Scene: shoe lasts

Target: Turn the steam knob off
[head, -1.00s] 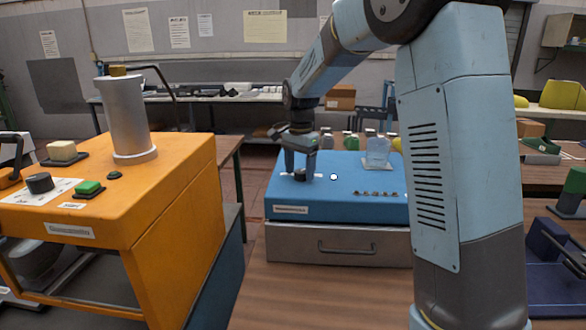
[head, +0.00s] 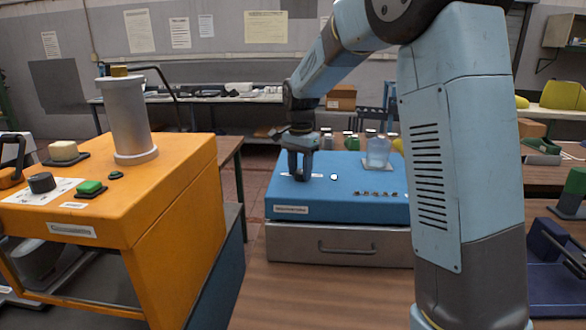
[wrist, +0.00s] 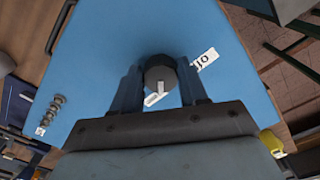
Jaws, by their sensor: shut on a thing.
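A dark round knob (wrist: 160,72) with a white pointer mark stands on top of the blue unit (head: 345,195). In the wrist view the mark points toward the bottom of the picture. A white label reading "OFF" (wrist: 206,60) lies to the upper right of the knob, and another white label (wrist: 153,99) is partly hidden at its lower left. My gripper (head: 299,177) points down over the blue unit and is shut on the knob, one finger on each side. In the head view the fingers mostly hide the knob.
An orange machine (head: 180,220) at left carries another dark knob (head: 41,182), a green button (head: 90,187) and a grey cylinder (head: 128,120).

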